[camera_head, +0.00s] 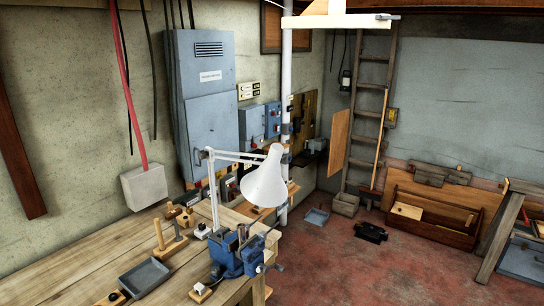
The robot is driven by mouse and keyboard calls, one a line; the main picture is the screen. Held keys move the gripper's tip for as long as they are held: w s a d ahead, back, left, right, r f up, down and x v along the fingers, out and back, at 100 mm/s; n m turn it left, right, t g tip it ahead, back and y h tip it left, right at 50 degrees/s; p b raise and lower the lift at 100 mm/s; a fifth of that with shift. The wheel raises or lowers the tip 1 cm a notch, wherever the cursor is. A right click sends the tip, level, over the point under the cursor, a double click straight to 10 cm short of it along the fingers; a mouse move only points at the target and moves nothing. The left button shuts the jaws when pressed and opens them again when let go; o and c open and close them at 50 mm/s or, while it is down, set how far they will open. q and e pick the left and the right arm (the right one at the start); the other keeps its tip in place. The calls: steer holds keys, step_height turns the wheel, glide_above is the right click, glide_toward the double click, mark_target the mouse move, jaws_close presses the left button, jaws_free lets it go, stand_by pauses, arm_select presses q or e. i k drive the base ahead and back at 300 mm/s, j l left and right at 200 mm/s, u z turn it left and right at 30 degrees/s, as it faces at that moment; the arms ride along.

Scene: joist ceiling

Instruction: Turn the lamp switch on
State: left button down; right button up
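A white desk lamp (265,182) with a jointed arm stands at the back of the wooden workbench (85,268). I cannot tell which item is the lamp switch. A small block with a pale top (201,291) lies at the bench's front edge, and a small white piece (202,231) sits near the lamp's foot. A wooden block with a black knob (115,297) is at the bottom of the picture. Neither of my grippers is in view.
A grey tray (144,277) and wooden tools (170,240) lie on the bench. A grey electrical cabinet (208,100) and blue switch boxes (252,122) hang on the wall behind. A ladder (368,100) and open wooden crate (435,212) stand beyond. Red floor at right is mostly clear.

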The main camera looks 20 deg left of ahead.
mark_target(202, 226)
steer(key=i+j+u, duration=0.1)
steer(key=j+u, duration=0.15)
steer(key=u, duration=0.15)
steer(key=i+j+u, duration=0.15)
steer(key=u, duration=0.3)
steer(key=l+z, duration=0.1)
steer(key=z, duration=1.95)
steer(key=i+u, duration=0.2)
steer(key=i, duration=0.25)
steer(key=i+u, duration=0.2)
steer(key=i, duration=0.3)
steer(key=i+l+u, duration=0.2)
steer(key=i, duration=0.25)
steer(key=i+l+u, duration=0.15)
steer(key=i, duration=0.3)
steer(key=i+l+u, duration=0.2)
steer(key=i+l, duration=0.15)
steer(key=i+j+u, duration=0.25)
steer(key=i+u, duration=0.15)
steer(key=i+j+u, duration=0.1)
steer(key=i+u, duration=0.3)
steer(key=i+l+u, duration=0.1)
steer(key=i+u, duration=0.3)
steer(key=i, duration=0.15)
steer(key=i+l+u, duration=0.15)
steer(key=i+u, duration=0.25)
steer(key=i+l+u, duration=0.4)
steer(key=i+j, duration=0.05)
steer(key=i, duration=0.05)
